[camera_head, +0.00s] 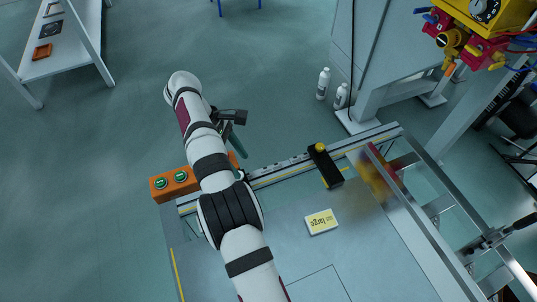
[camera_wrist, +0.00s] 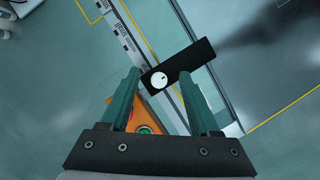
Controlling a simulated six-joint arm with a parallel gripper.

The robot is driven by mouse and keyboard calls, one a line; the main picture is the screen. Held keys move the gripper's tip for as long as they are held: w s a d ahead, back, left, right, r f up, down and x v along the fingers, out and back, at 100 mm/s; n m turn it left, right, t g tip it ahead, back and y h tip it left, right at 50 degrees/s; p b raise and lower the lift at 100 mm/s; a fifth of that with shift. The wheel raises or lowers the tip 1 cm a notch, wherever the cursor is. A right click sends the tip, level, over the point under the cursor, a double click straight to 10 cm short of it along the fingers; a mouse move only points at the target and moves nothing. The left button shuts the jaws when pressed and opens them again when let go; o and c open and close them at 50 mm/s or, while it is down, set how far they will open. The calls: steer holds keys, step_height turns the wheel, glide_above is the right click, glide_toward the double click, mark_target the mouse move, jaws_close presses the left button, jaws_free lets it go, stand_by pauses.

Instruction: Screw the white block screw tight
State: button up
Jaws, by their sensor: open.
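The white screw (camera_wrist: 159,80) is a round white knob at one end of a black block (camera_wrist: 190,58) in the wrist view. The block lies at a slant across the metal rail. My gripper (camera_wrist: 160,76) is open, with its green fingers on either side of the white screw as seen from the wrist. A gap shows between the screw and each finger; the height of the fingertips over it cannot be told. In the head view my gripper (camera_head: 236,150) is partly behind my arm, and the white screw is hidden there.
An orange button box (camera_head: 174,184) with green buttons sits by the rail's left end. Another black block (camera_head: 326,168) with a yellow knob (camera_head: 320,148) stands farther right on the rail (camera_head: 275,172). A labelled box (camera_head: 321,222) lies on the panel. A clear cover is at the right.

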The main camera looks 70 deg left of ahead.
steer(key=w+d+r, duration=0.6)
steer(key=w, duration=0.2)
steer(key=shift+w+r, duration=0.15)
steer(key=shift+w, duration=0.1)
steer(key=shift+d, duration=0.1)
steer(key=w+d+r+m+g, duration=0.1)
steer(key=w+d+r+m, duration=0.3)
steer(key=d, duration=0.3)
steer(key=w+d+r+m+g, duration=0.1)
steer(key=w+d+r+m, duration=0.1)
steer(key=w+d+m, duration=0.45)
steer(key=w+d+r+m+g, duration=0.1)
steer(key=d+r+m, duration=0.2)
steer(key=d, duration=0.6)
steer(key=s+d+r+m+g+y, duration=0.1)
steer(key=s+d+m+y, duration=0.3)
steer(key=d+m, duration=0.95)
steer(key=s+d+f+m, duration=0.3)
steer(key=s+d+m, duration=0.3)
steer(key=s+m, duration=0.1)
steer(key=shift+s+d+y, duration=0.25)
steer(key=shift+s+y, duration=0.05)
steer(key=shift+s, duration=0.35)
